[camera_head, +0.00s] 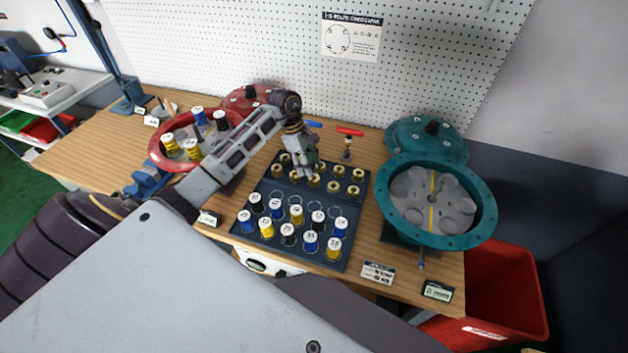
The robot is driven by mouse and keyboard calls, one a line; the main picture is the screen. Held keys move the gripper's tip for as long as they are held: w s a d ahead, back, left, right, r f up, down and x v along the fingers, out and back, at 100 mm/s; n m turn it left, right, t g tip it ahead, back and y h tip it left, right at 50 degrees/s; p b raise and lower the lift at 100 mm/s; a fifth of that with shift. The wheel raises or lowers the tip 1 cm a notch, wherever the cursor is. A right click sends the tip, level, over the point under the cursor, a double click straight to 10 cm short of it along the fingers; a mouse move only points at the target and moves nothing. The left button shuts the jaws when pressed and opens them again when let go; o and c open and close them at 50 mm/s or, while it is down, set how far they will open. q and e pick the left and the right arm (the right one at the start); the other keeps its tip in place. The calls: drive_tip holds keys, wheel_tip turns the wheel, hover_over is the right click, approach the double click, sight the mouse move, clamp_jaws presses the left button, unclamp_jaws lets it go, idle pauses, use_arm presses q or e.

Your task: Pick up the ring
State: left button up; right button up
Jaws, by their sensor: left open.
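Several brass rings (333,187) sit in the upper half of a dark tray (357,222) on the wooden table. Which one is the task's ring I cannot tell. My left gripper (303,174) points down over this ring area, between the rings on the left (277,171) and those on the right. Its fingers are open, and I see nothing held in them. The gripper hides part of the ring rows, and I cannot tell whether it touches a ring. My right gripper is not in view.
The tray's lower half holds blue, yellow and black capped cylinders (311,241). A red bin (510,290) is at right.

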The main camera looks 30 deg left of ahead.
use_arm(q)
drive_tip(key=shift+f, duration=0.1)
idle(0.3)
drive_tip(key=shift+d+p+x, duration=0.25)
drive_tip(key=shift+p+x, duration=0.3)
drive_tip(key=shift+x, duration=1.9)
drive_tip(key=shift+s, duration=0.1)
drive_tip(key=c, duration=0.8)
drive_tip(key=shift+c, duration=0.2)
wheel_tip(320, 180, up, 10)
drive_tip(key=b, duration=0.1)
